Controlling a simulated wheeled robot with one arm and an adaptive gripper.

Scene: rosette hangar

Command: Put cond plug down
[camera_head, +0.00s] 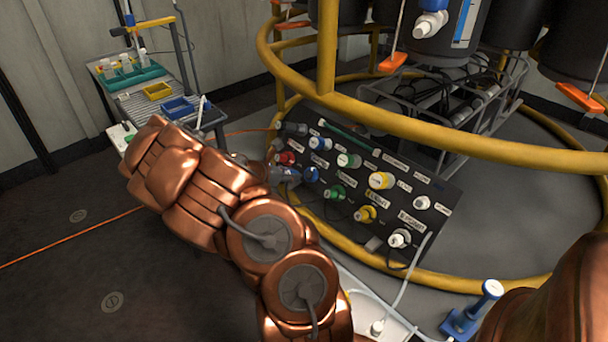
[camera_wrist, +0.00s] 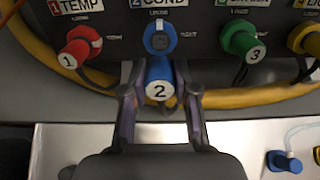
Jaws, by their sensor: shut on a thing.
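The cond plug, blue with a white end marked 2 (camera_wrist: 159,88), is between the two fingers of my gripper (camera_wrist: 159,100) in the wrist view. My gripper is shut on it. The blue COND socket (camera_wrist: 160,38) shows uncovered just above the plug, under its label. The plug appears apart from the socket, though its far end is hidden. In the head view my gripper (camera_head: 272,173) is at the left side of the black connector panel (camera_head: 330,225), partly hidden by my arm.
A red plug (camera_wrist: 79,48) marked 1 and a green plug (camera_wrist: 242,42) marked 3 sit on the panel either side. A pale flat surface (camera_wrist: 235,138) lies below, with a small blue fitting (camera_wrist: 284,161) at right. A cart (camera_head: 150,100) stands back left.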

